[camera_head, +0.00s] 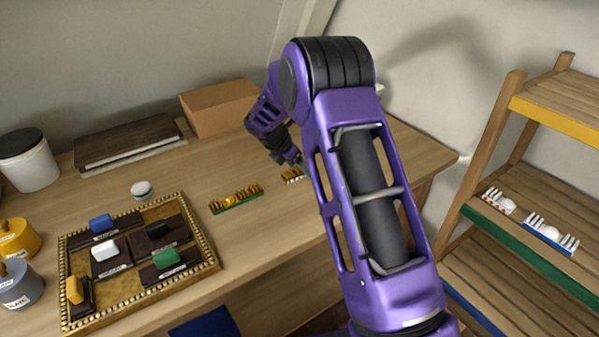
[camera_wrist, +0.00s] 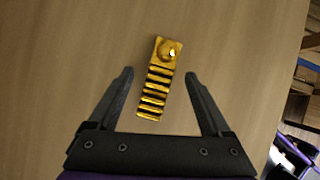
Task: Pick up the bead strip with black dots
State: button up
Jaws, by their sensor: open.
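A gold bead strip (camera_wrist: 155,92) with dark bands across it and a round knob at its far end lies on the wooden table. In the head view this small strip (camera_head: 292,174) sits just below my gripper (camera_head: 293,161), near the table's right part. I cannot make out black dots on it. In the wrist view my gripper (camera_wrist: 160,75) is open, with one finger on each side of the strip and clear gaps between. The strip is slightly tilted relative to the fingers. Their height above the table is hard to tell.
Another gold strip on a green base (camera_head: 237,199) lies to the left. Beyond it are a gilt-framed tray (camera_head: 206,236) with coloured blocks and a white round piece (camera_head: 141,188). A cardboard box (camera_head: 220,108) stands behind. Strips with red (camera_head: 499,201) and blue (camera_head: 550,236) marks lie on the right shelf.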

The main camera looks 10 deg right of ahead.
jog(key=shift+f, duration=0.3)
dwell(0.5)
grip_shut()
dwell(0.3)
